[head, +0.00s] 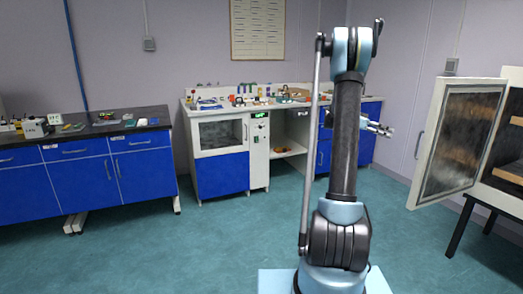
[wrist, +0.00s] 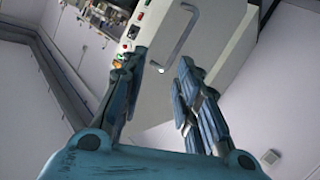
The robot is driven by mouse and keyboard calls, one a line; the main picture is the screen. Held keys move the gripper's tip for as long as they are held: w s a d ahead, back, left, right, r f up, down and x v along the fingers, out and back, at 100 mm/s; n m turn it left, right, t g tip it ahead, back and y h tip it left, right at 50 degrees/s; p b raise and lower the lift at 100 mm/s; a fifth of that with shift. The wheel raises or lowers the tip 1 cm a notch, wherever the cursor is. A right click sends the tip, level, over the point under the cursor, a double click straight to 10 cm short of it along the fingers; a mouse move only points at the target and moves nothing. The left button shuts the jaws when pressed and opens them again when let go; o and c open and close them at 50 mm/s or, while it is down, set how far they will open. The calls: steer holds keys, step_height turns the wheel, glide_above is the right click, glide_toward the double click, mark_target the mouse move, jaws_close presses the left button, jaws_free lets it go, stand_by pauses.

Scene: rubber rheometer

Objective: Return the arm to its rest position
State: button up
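My arm (head: 345,140) stands nearly upright in the head view, with its elbow high and the forearm mostly hidden behind the upper link. My gripper (head: 385,129) shows to the right of the arm, pointing right. In the wrist view the two fingers of my gripper (wrist: 158,85) are spread apart with a clear gap and nothing between them. Beyond the fingers is a white cabinet (wrist: 210,50) with a grey handle and coloured buttons, which my gripper does not visibly touch.
An oven-like cabinet with an open door (head: 458,135) stands at the right. A white-topped bench (head: 222,170) with small items is at the back, and a dark-topped bench (head: 80,150) with blue doors is at the left. The green floor (head: 130,250) between is clear.

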steer(key=s+a+f+n+t+y, duration=0.1)
steer(key=s+a+n+t+y, duration=0.45)
steer(key=s+a+n, duration=0.85)
steer(key=s+a+f+n+t+y, duration=0.1)
steer(key=s+a+f+n+y, duration=0.1)
steer(key=s+a+f, duration=0.3)
steer(key=s+a+f+n+y, duration=0.1)
steer(key=s+a+f+y, duration=0.2)
steer(key=s+a, duration=0.8)
steer(key=s+a+f+n+t+y, duration=0.1)
steer(key=s+a+f+n+y, duration=0.1)
steer(key=s+a+f, duration=0.5)
steer(key=shift+s+a+n+t+y, duration=0.35)
steer(key=shift+s+a+y, duration=0.25)
steer(key=shift+s+y, duration=0.15)
steer(key=shift+a+f, duration=0.1)
